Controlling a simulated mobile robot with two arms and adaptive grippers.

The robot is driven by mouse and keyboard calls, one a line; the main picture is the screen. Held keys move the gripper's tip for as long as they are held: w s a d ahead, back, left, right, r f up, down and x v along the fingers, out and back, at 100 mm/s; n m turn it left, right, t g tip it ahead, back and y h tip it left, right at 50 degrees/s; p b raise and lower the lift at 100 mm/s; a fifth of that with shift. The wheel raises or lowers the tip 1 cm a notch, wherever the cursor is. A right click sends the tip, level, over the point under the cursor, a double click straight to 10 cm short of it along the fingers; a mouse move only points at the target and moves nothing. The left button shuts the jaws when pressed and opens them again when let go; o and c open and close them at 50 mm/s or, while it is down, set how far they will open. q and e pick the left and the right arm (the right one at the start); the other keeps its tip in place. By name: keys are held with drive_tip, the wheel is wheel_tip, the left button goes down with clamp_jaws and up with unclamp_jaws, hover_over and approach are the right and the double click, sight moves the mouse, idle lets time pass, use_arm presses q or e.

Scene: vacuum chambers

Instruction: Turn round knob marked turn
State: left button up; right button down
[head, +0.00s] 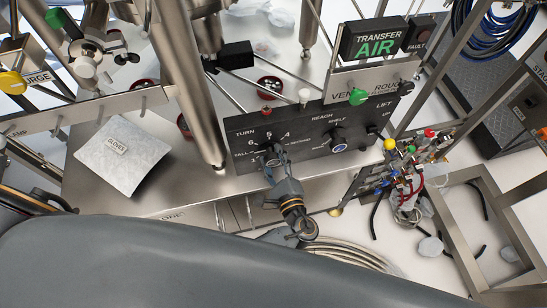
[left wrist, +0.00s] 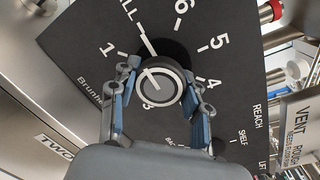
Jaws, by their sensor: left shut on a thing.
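The black control panel (head: 310,140) carries a round knob (head: 268,151) below the word TURN, ringed by white numbers. In the left wrist view the knob (left wrist: 162,84) has a light ring on its face and a white mark toward the upper left. My left gripper (head: 272,160) is at this knob, with one finger on each side. In the left wrist view the fingers of my left gripper (left wrist: 160,90) are closed around the knob's sides. The fingers and wrist hide parts of the dial. My right gripper is not in view.
A second knob (head: 338,139) sits to the right on the same panel. A green knob (head: 357,97) is on the VENT/ROUGH plate above. A pouch marked GLOVES (head: 122,155) lies at left. Metal posts (head: 190,85) rise behind the panel. Valves with coloured knobs (head: 405,160) stand at right.

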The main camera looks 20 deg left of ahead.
use_arm(q)
drive_tip(key=o, duration=1.2)
drive_tip(key=v, duration=1.2)
